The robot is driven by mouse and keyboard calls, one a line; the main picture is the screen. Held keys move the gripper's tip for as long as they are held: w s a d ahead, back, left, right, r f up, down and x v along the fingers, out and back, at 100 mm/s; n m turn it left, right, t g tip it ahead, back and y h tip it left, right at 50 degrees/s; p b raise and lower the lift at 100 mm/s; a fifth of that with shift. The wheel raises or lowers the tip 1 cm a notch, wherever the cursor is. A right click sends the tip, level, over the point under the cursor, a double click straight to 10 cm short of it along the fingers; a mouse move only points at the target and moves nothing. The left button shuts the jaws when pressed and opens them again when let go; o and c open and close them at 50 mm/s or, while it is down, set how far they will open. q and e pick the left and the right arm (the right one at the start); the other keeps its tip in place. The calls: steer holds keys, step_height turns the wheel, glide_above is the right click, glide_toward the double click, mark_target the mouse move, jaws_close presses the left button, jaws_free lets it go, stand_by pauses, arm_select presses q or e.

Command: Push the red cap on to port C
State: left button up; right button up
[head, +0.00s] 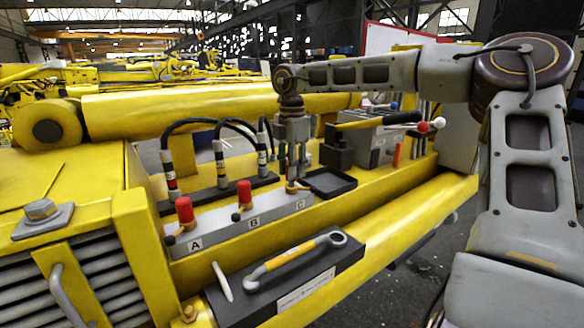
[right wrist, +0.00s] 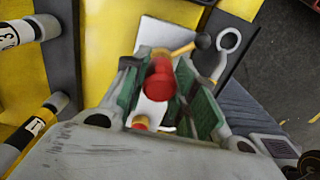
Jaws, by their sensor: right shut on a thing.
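A grey block (head: 216,228) carries ports marked A, B and C in the head view. Red caps stand upright on port A (head: 184,210) and port B (head: 244,193). My right gripper (head: 292,178) points down over the port C end of the block. In the right wrist view its green-padded fingers are shut on a red cap (right wrist: 160,80). Another red cap (right wrist: 141,122) shows lower in that view. The fingers hide most of port C, and I cannot tell whether the held cap touches it. My left gripper is not in view.
Black hoses with banded ends (head: 220,160) stand behind the block. A dark tray (head: 328,182) lies just right of the gripper. A yellow-handled wrench (head: 290,257) lies on a dark panel in front. Levers with coloured knobs (head: 424,127) stand at the right.

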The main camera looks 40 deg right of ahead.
steer(key=shift+f+b, duration=0.6)
steer(key=shift+f, duration=0.15)
stand_by(0.5)
steer(key=o, duration=0.9)
steer(key=shift+r, duration=6)
